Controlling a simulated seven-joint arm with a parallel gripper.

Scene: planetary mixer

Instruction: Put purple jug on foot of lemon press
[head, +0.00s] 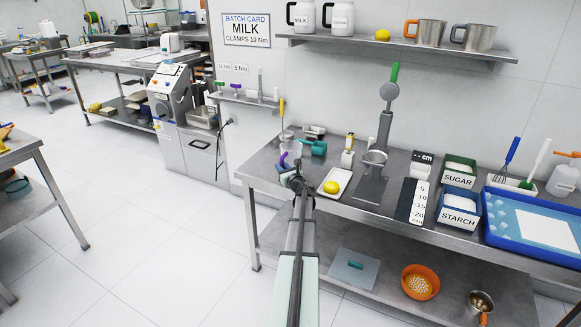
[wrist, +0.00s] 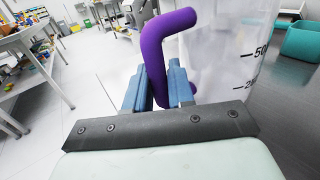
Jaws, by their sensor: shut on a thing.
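The purple jug is a clear, marked beaker (wrist: 215,55) with a purple handle (wrist: 165,45). In the head view the clear jug (head: 291,149) is at the left end of the steel table, partly behind my arm. My gripper (wrist: 160,90) is shut on the purple handle, with a blue finger on each side. Whether the jug's base touches the table is hidden. The lemon press (head: 385,120) stands upright to the right, with a green-tipped lever. Its flat grey foot (head: 369,190) shows below a round cup, and nothing is seen standing on it.
A white tray (head: 345,186) with a lemon (head: 331,187) lies between my gripper and the press. A teal cup (head: 318,148) stands close beside the jug. A black-and-white ruler board (head: 412,201) and the sugar (head: 459,170) and starch (head: 460,206) boxes stand right of the press.

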